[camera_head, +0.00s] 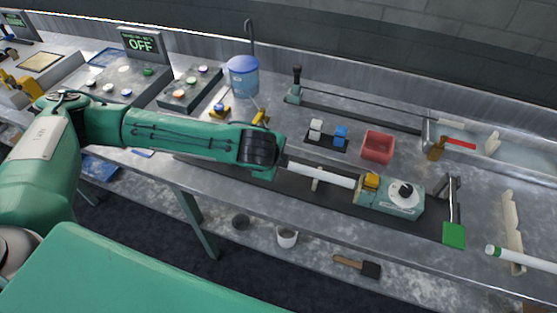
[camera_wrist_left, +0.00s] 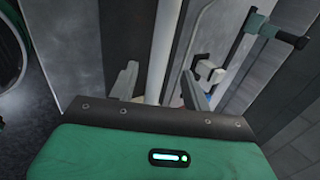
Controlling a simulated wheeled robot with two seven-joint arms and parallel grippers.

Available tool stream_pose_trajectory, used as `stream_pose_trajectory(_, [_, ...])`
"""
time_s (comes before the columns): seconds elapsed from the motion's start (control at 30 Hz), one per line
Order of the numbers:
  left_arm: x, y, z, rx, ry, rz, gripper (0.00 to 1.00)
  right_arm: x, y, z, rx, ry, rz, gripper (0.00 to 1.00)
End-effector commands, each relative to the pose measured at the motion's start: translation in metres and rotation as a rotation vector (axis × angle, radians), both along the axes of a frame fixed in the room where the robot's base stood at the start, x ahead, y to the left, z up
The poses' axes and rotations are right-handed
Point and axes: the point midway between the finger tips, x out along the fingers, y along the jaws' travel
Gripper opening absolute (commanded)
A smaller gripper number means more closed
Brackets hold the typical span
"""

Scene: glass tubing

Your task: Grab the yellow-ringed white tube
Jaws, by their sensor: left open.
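A long white tube (camera_head: 320,173) lies along the dark strip on the bench, its right end at the teal machine (camera_head: 402,205). A yellow part (camera_head: 371,183) shows at that end; I cannot tell whether it is the tube's ring or part of the machine. My left gripper (camera_head: 276,162) is at the tube's left end, its fingers largely hidden by the wrist in the head view. In the left wrist view the left gripper (camera_wrist_left: 158,90) is open, and a white tube (camera_wrist_left: 158,45) runs between the lines of its two fingers. Contact cannot be told. My right gripper is not in view.
A white tube with a green ring (camera_head: 520,258) lies at the far right. A red bin (camera_head: 378,146), a blue bucket (camera_head: 243,76) and a rail with a black-topped post (camera_head: 295,85) stand behind. A green paddle (camera_head: 453,235) is right of the machine.

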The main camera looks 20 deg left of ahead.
Motion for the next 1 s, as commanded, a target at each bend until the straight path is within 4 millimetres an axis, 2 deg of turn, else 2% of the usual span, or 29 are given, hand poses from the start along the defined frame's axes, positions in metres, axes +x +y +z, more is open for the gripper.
stream_pose_trajectory(0.03, [0.003,0.000,-0.005,0.001,0.002,0.000,0.49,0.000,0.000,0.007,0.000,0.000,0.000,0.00])
stream_pose_trajectory(0.2, [0.014,-0.001,-0.024,0.000,0.001,0.001,0.49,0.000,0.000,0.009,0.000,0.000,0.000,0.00])
stream_pose_trajectory(0.47, [0.016,-0.001,-0.028,0.000,0.001,0.000,0.49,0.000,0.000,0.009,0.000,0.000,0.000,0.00])
stream_pose_trajectory(0.5, [0.016,-0.001,-0.028,0.000,0.000,0.000,0.47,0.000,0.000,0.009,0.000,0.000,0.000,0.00])
stream_pose_trajectory(0.57, [0.016,-0.001,-0.028,-0.001,0.000,0.001,0.35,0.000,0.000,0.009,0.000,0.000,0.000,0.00])
stream_pose_trajectory(0.73, [0.016,-0.001,-0.028,-0.001,0.000,0.001,0.02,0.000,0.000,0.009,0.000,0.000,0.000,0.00])
stream_pose_trajectory(1.0, [0.016,-0.001,-0.027,-0.001,0.000,0.001,0.00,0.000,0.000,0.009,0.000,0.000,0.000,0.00])
